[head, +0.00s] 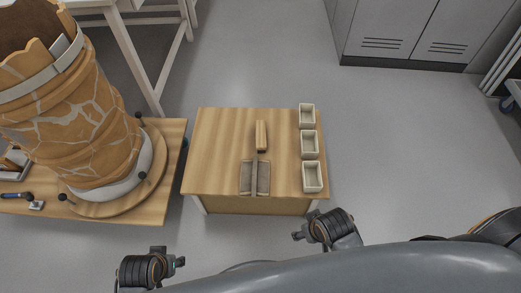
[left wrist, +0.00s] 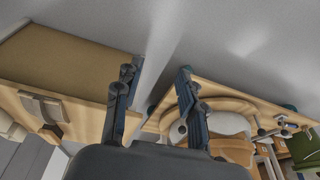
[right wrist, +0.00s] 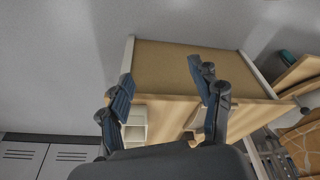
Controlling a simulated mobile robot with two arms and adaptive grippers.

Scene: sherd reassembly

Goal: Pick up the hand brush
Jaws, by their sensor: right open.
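On the small wooden table (head: 218,150) lies a light wooden block-like piece (head: 261,135), which looks like the handle of the hand brush. Just in front of it is a grey-brown, two-part flat piece (head: 247,178) with a pale strip down its middle. I cannot tell whether the two are joined. My left gripper (left wrist: 158,75) is open and empty, off the table's front left corner. My right gripper (right wrist: 163,78) is open and empty, just off the front right corner. Neither gripper touches the brush.
Several small pale open boxes (head: 312,177) line the table's right side. On the left, a large cracked vessel (head: 75,120) stands on a round board on another wooden table (head: 172,150). Grey cabinets (head: 400,30) stand at the back right. Floor between them is clear.

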